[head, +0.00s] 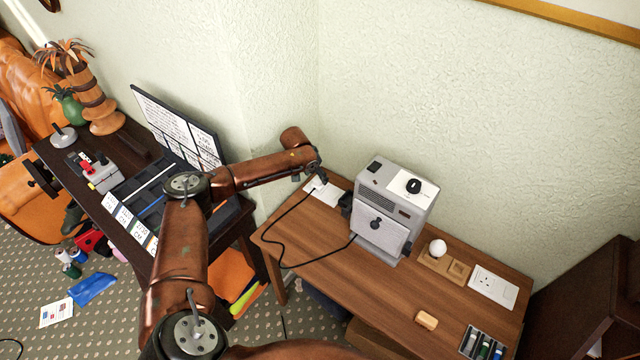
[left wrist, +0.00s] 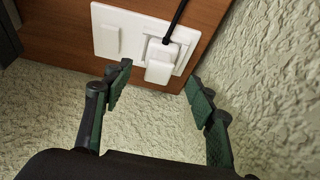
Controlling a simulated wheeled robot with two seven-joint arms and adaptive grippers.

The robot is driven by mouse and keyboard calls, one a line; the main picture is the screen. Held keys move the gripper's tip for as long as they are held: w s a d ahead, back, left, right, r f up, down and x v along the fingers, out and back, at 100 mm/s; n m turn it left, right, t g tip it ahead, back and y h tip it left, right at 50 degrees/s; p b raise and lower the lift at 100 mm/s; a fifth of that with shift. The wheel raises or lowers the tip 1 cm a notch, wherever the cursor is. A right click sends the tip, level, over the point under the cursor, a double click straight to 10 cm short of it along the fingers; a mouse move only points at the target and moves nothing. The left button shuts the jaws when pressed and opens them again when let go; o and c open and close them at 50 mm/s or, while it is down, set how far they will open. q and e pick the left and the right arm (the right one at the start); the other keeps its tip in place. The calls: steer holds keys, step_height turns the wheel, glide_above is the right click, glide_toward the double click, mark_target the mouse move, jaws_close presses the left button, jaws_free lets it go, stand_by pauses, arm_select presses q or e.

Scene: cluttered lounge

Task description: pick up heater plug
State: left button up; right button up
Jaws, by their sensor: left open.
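The white heater plug (left wrist: 160,65) sits on a white socket plate (left wrist: 108,18) on the wooden table, with a black cable (left wrist: 177,18) leading from it. In the head view the plate (head: 331,195) lies at the table's back left corner, and the plug is mostly hidden by my left gripper (head: 317,174). The cable (head: 278,240) loops over the table's left edge to the grey heater (head: 390,212). In the left wrist view my left gripper (left wrist: 157,86) is open and empty, its fingertips just short of the plug, one towards each side. My right gripper is not in view.
The textured wall (head: 420,90) is close behind the table (head: 330,260). A second white socket plate (head: 493,287), a wooden holder with a white ball (head: 437,248) and a tan block (head: 426,320) are on the table's right. A dark cluttered desk (head: 130,150) stands at left.

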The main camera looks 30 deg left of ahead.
mark_target(318, 178)
arm_select(q)
steer(key=b+x, duration=0.1)
steer(key=x, duration=0.2)
steer(key=shift+f, duration=0.1)
steer(key=shift+w+f, duration=0.15)
steer(key=shift+f, duration=0.25)
steer(key=shift+d, duration=0.1)
steer(key=c, duration=1.4)
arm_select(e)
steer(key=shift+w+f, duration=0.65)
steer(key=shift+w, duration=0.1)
